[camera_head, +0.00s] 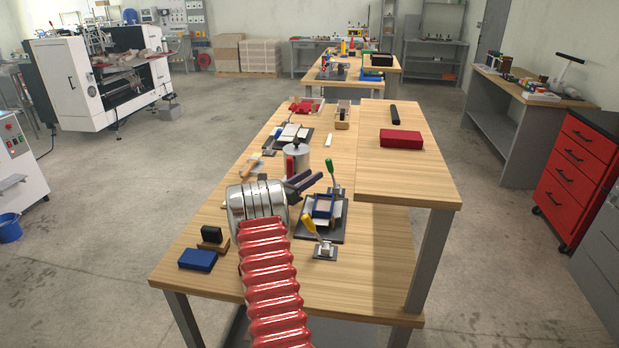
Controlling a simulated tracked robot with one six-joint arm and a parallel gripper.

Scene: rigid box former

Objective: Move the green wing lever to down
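The green wing lever (329,171) stands nearly upright, leaning slightly left, on a small metal mount at the back right of a dark base plate (331,234). A second lever with a yellow handle (309,223) stands tilted up to the left at the front of the plate. My gripper (314,176) points right, with two dark fingers just left of the green lever. The fingers look apart with nothing between them. Whether a fingertip touches the lever cannot be told.
My red-sleeved arm covers the bench's front middle. A grey pot (297,158) with a red handle stands behind my gripper. A blue block (198,259) lies at front left. A raised shelf (400,170) at right bears a red box (401,139). The bench's front right is clear.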

